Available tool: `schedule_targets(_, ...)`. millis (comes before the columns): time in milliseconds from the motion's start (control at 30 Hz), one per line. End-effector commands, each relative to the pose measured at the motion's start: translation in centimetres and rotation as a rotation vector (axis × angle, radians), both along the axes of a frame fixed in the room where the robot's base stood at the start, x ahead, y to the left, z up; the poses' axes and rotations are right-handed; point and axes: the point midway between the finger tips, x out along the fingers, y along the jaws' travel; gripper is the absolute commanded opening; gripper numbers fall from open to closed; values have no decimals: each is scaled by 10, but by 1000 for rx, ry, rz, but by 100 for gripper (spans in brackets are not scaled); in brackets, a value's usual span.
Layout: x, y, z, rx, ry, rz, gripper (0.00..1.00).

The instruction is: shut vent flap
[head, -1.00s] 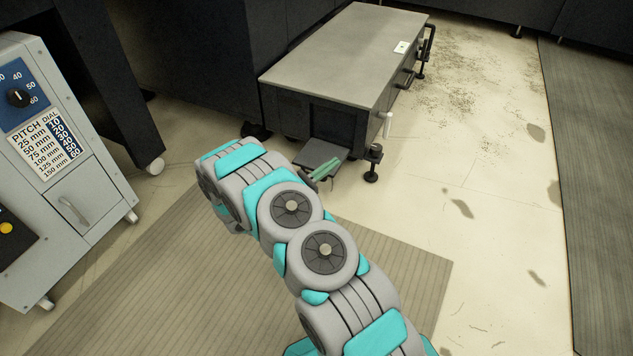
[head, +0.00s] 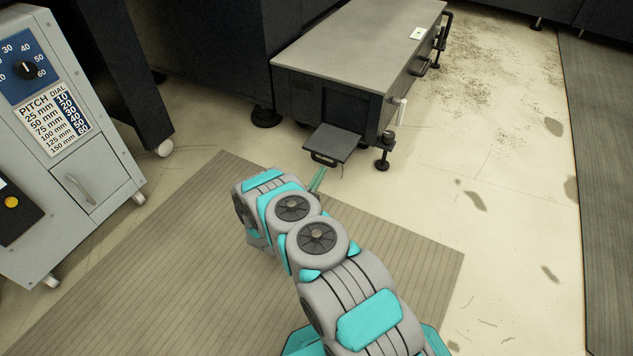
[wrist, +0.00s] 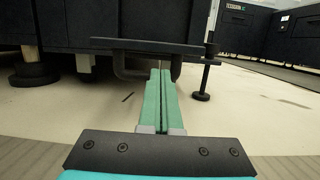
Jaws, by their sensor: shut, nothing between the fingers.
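The vent flap (head: 333,143) is a dark grey plate hinged at the end of a low grey-topped cabinet (head: 350,45). It stands open, sticking out almost level in front of a dark opening (head: 349,108). A bar handle (head: 323,160) hangs at its outer edge. In the wrist view the flap (wrist: 150,46) shows nearly edge-on, with its handle (wrist: 130,73) below. My gripper (head: 319,176) has green fingers and is just in front of the flap's outer edge. In the wrist view the fingers (wrist: 161,72) are together and empty, their tips overlapping the handle; contact is unclear.
A levelling foot (head: 383,160) and a white-handled lever (head: 400,112) stand right of the flap. A control cabinet with a pitch dial (head: 26,69) is at left. A ribbed mat (head: 140,260) lies below my arm. The floor at right is clear.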

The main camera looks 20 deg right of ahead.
Motion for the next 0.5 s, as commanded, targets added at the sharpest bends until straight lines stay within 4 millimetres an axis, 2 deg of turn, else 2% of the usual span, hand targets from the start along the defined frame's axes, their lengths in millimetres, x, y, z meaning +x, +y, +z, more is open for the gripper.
schedule_targets(200,19,-27,6,1,0,-4,0)
schedule_targets(500,29,-37,10,1,0,-1,0)
